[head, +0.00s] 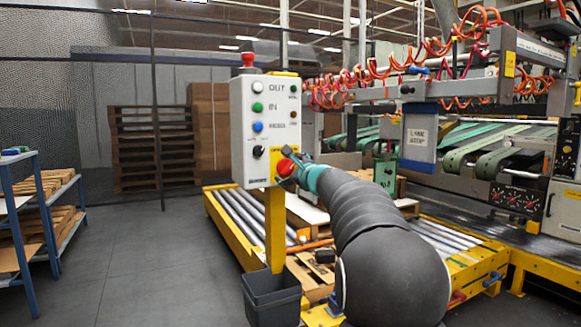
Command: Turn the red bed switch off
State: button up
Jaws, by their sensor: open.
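A grey control box (250,130) stands on a yellow post (275,228) left of my arm. A red knob (285,168) shows at the box's lower right corner, on or beside a yellow plate; it appears to be the red switch. My gripper (289,165) is open at this knob, with dark finger parts above and below it. I cannot tell whether the fingers touch it. The knob's pointer and part of its plate are hidden by my gripper. A separate red mushroom button (248,61) sits on top of the box.
White (257,88), green (257,107) and blue (257,127) buttons and a black knob (258,151) line the box's face. A dark bin (272,297) stands below. A roller conveyor (232,226) lies behind. The floor at left is clear up to a blue rack (33,240).

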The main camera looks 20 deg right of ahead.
jog(key=shift+w, duration=0.4)
jog(key=c, duration=1.2)
jog(key=shift+o, duration=0.2)
jog(key=shift+d, duration=0.15)
